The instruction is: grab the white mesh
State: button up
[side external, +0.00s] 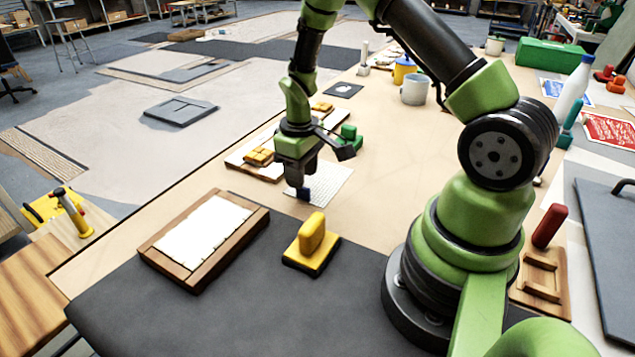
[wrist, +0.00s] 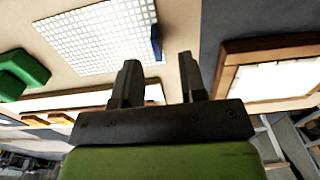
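The white mesh (side external: 328,186) lies flat on the tan worktop, just right of my gripper (side external: 302,180) in the side view. It is a white grid sheet in the wrist view (wrist: 98,38). A dark blue tab (wrist: 157,43) sits on its edge; the tab also shows in the side view (side external: 304,193), close under the fingers. My gripper (wrist: 159,72) is open, its two fingers apart with nothing between them. In the wrist view the tab lies beyond the gap between the fingertips. Part of the mesh is hidden behind my gripper in the side view.
A wooden frame with a white panel (side external: 173,266) and a yellow-handled block (side external: 312,246) stand in front. A wooden board with yellow pieces (side external: 238,160) and a green block (side external: 349,134) are behind. A grey mug (side external: 414,90) stands farther back. Worktop right of the mesh is clear.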

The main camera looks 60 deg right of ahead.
jog(key=f, duration=0.4)
jog(key=shift+d+f, duration=0.2)
jog(key=shift+f, duration=0.15)
grip_shut()
jog(key=shift+r, duration=0.15)
